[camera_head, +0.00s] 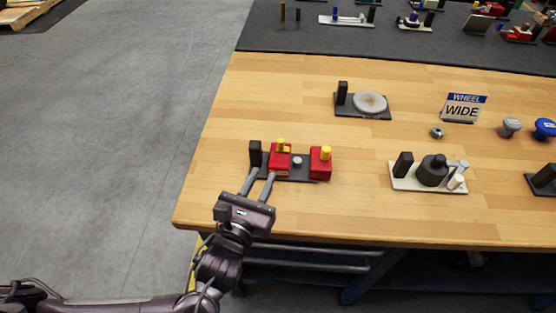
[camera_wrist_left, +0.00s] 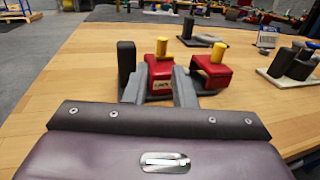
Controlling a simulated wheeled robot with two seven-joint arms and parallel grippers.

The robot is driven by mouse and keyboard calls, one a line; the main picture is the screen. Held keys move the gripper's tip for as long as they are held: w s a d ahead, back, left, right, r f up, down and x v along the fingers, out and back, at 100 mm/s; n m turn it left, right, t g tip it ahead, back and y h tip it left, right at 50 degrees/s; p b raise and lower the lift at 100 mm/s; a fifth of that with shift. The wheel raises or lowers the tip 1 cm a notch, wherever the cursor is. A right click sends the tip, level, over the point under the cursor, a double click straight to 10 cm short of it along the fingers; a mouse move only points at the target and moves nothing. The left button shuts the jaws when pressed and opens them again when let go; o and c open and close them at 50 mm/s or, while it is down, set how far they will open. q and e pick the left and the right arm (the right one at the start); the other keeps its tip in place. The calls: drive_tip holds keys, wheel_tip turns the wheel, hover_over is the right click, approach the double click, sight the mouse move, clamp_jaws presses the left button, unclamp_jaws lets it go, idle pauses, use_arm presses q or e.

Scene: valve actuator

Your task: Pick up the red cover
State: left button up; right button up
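Two red pieces with yellow knobs sit on one dark base plate (camera_head: 310,178) near the table's front left. The left red piece (camera_head: 281,164) is nearest my left gripper (camera_head: 263,173), and the right red piece (camera_head: 320,167) is clear of it. My left gripper is open, with its two fingers apart. In the left wrist view the left red piece (camera_wrist_left: 161,74) appears between the fingers, and the right red piece (camera_wrist_left: 212,73) is outside them. I cannot tell whether a finger touches the left piece. Which piece is the cover is unclear. My right gripper is not in view.
A black post (camera_head: 255,154) stands on the plate's left end, close to the left finger. A small grey knob (camera_head: 297,162) is between the red pieces. A white plate with black parts (camera_head: 432,174) stands to the right. A grey disc (camera_head: 370,102) lies behind.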

sight(279, 145)
use_arm(q)
drive_tip(key=x, duration=1.2)
drive_tip(key=shift+s+d, duration=0.1)
drive_tip(key=shift+s, duration=0.1)
clamp_jaws()
